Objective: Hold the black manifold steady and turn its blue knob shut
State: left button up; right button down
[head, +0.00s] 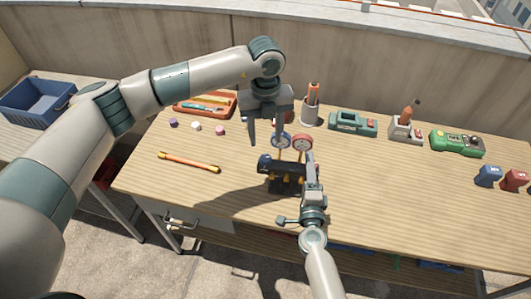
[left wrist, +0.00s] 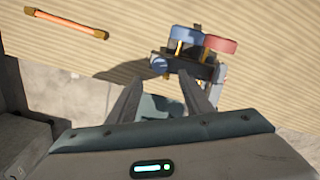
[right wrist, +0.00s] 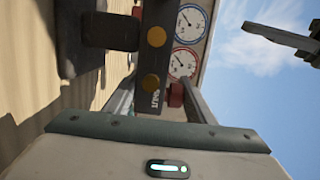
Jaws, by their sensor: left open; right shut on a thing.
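The black manifold (head: 286,168) stands upright on the wooden bench, with a blue-rimmed gauge (head: 281,140) and a red-rimmed gauge (head: 302,142) on top. Its blue knob (head: 264,164) is at the left end and also shows in the left wrist view (left wrist: 160,65). My left gripper (head: 266,143) is open and empty, pointing down above the blue knob and apart from it. My right gripper (head: 308,164) is shut on the manifold's right end. In the right wrist view the manifold's body (right wrist: 156,62) lies between the fingers, near a red knob (right wrist: 176,95).
An orange-and-yellow rod (head: 189,162) lies to the left on the bench. Small caps (head: 196,126), an orange tray (head: 188,112), a cup (head: 312,112) and several devices line the back. The bench front is clear on both sides. A blue crate (head: 36,101) stands far left.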

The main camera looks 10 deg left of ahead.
aim_at(265, 157)
pick_arm(q)
notch_tip(265, 157, down, 8)
jog(key=shift+f, duration=0.2)
dwell(0.3)
jog(key=c, duration=1.1)
